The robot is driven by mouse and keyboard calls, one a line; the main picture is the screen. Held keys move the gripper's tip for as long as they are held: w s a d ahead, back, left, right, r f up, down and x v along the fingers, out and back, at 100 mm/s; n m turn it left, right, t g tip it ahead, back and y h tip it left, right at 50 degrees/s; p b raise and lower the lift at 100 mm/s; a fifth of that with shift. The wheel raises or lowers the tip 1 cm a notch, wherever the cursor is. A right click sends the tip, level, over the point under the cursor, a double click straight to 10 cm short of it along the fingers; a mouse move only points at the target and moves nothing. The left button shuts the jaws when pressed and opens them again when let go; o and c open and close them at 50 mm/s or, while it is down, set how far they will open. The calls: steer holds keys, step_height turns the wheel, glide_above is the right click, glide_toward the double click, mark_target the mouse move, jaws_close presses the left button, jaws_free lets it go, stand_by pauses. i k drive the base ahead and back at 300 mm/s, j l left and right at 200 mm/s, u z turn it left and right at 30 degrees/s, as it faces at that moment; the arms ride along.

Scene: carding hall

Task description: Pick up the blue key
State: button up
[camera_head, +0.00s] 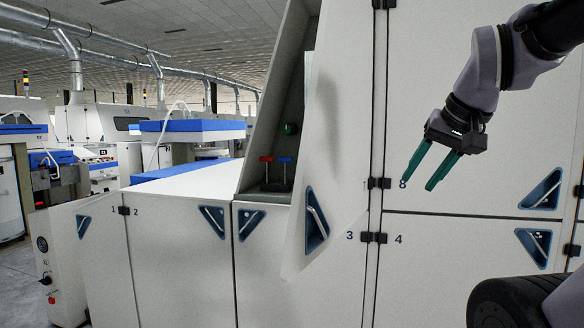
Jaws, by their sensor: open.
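The blue key (285,160) stands in a recess of a white machine cabinet. Its blue crossbar sits on a thin dark stem that rises from the recess floor. A similar red key (266,159) stands just left of it. My gripper (417,185) is at the upper right, in front of the cabinet doors, well to the right of the blue key. Its two green fingers are spread apart and empty, pointing down and to the left.
A white door (318,170) with a triangular blue handle stands ajar just right of the recess, between the keys and my gripper. A green knob (290,128) is on the recess wall above the keys. A low white cabinet (180,240) extends left.

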mark_target(285, 159)
steer(key=z, duration=1)
steer(key=u, duration=0.6)
steer(key=j+u, duration=0.15)
steer(key=u, duration=0.45)
steer(key=i+u, duration=0.1)
steer(key=u, duration=1.1)
steer(key=i+u, duration=0.1)
steer(key=u, duration=1.05)
steer(key=i+u, duration=0.1)
steer(key=u, duration=0.5)
steer(key=l+u, duration=0.1)
steer(key=u, duration=0.5)
steer(key=i+l+u, duration=0.1)
steer(key=l+u, duration=0.5)
steer(key=u, duration=0.2)
steer(key=l+z, duration=0.25)
steer(key=l, duration=0.25)
steer(key=i+l+z, duration=0.25)
steer(key=l, duration=0.25)
steer(key=k, duration=0.1)
